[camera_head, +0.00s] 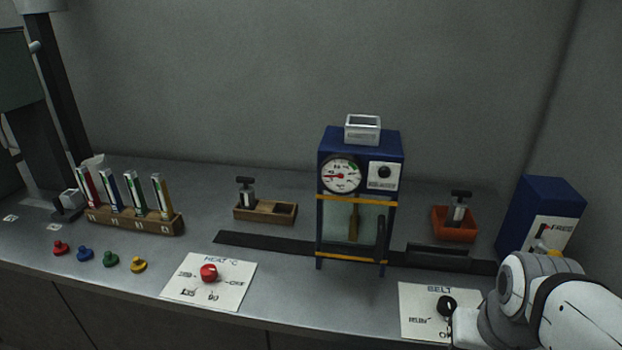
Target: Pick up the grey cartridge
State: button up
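Two small grey cartridge-like pieces with black T-shaped handles show in the head view. One grey piece (247,194) stands upright in the left part of a wooden holder (281,211), left of the blue machine. The other grey piece (458,211) stands upright in an orange tray (455,230), right of the machine. I cannot tell from their looks which is the grey cartridge. My white and grey arm reaches in at the lower right, near the belt card. My gripper's fingers do not show.
The blue machine (361,146) with gauge and glass front stands over a dark belt (270,243). A blue box (541,205) stands at right. A wooden rack (150,225) with several coloured tubes is at left. Knob cards (235,281) (414,296) lie in front.

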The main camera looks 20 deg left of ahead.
aim_at(247, 196)
jog(key=z, duration=1.6)
jog(key=k, duration=1.9)
jog(key=u, duration=2.05)
jog(key=i, duration=1.65)
jog(key=u, duration=0.05)
